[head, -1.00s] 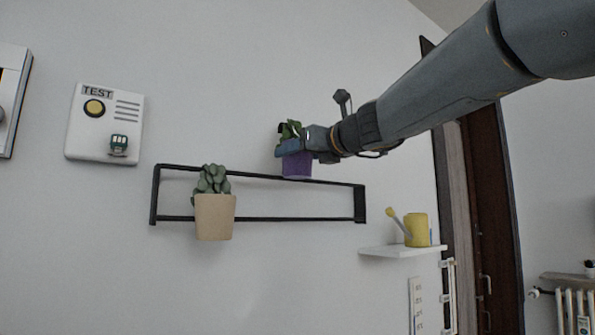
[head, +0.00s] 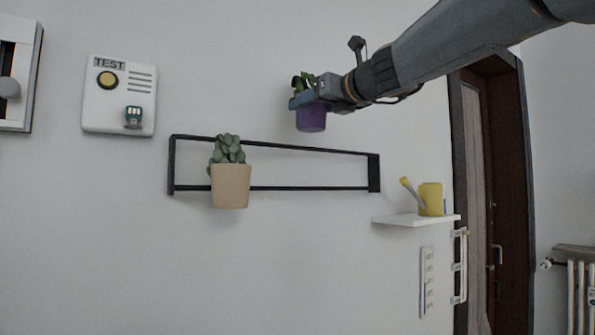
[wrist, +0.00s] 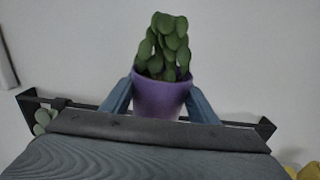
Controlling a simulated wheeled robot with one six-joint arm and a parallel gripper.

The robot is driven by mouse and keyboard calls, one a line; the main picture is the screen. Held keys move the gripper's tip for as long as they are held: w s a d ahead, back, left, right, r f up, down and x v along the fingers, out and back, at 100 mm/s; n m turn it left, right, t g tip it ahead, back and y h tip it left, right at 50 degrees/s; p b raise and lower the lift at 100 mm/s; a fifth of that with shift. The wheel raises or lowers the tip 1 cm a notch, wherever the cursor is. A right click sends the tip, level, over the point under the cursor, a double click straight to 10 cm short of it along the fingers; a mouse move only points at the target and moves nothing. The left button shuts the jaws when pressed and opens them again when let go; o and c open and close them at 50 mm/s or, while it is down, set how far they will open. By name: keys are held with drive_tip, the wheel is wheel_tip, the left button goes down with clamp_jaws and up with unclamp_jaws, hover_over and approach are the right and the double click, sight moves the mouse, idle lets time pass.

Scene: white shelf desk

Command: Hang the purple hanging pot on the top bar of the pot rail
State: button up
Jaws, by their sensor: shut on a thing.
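The purple hanging pot (head: 311,119) holds a green plant and is upright in the head view, above the right half of the pot rail. My gripper (head: 309,98) is shut on the pot, with its fingers on either side. In the wrist view the pot (wrist: 160,98) sits between my two blue-grey fingers (wrist: 160,101). The black pot rail (head: 300,149) is on the wall, with a top bar and a lower bar. The purple pot is apart from the top bar in the head view. Any hook on the pot is hidden.
A beige pot (head: 230,187) with a succulent hangs at the rail's left part. A white shelf (head: 415,220) with a yellow watering can (head: 430,199) is right of the rail. A white TEST box (head: 119,95) is on the wall at left. The rail's right part is free.

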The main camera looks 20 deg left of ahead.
idle(0.3)
drive_tip(key=w+d+f+b, duration=0.25)
drive_tip(key=d+f, duration=0.45)
drive_tip(key=d, duration=0.6)
drive_tip(key=w+d+f+b, duration=0.2)
drive_tip(key=d+f+b, duration=0.2)
drive_tip(key=d+f, duration=0.6)
drive_tip(key=w+d+p+x, duration=0.1)
drive_tip(key=x, duration=1.3)
drive_tip(key=shift+w, duration=0.3)
drive_tip(key=shift+a+f, duration=0.1)
drive_tip(key=shift+f, duration=0.05)
idle(0.3)
drive_tip(key=o, duration=1.3)
drive_tip(key=shift+o, duration=0.8)
